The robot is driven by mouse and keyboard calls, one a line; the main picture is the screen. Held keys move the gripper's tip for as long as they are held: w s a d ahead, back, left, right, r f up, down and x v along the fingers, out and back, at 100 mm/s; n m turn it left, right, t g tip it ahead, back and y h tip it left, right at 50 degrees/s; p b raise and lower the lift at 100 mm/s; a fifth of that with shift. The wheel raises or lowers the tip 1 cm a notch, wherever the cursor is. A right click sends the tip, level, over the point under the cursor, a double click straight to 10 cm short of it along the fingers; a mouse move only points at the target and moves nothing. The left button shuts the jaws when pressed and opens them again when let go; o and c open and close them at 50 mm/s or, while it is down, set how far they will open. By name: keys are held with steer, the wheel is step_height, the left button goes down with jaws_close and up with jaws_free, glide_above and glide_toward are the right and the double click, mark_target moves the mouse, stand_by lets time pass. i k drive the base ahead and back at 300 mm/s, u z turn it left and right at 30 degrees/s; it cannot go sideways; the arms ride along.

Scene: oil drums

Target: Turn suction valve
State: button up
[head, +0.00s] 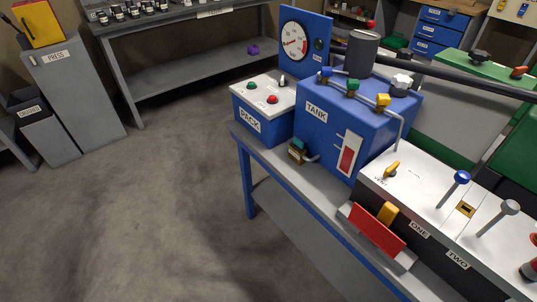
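A blue box labelled TANK (322,133) stands on the blue-framed bench. Along its top are a blue valve handle (327,72), a green valve handle (352,86) and a yellow valve handle (383,100) on grey pipes. A small valve with a teal top (298,146) sits low at the tank's left side, beside a short pipe. A white-topped knob (401,82) is at the tank's right rear. No label reading suction is legible, so I cannot tell which of these is the suction valve. My gripper is not in view.
Left of the tank, a blue box labelled PACK (250,123) carries buttons below a dial gauge (294,41). A white-topped panel (410,180) with levers is at right front. A dark bar (465,75) crosses the upper right. The floor (150,220) at left is clear.

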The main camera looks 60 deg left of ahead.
mark_target(299, 145)
steer(key=u, duration=3.1)
steer(key=k, duration=1)
steer(key=z, duration=0.95)
steer(key=i, duration=1)
steer(key=z, duration=0.05)
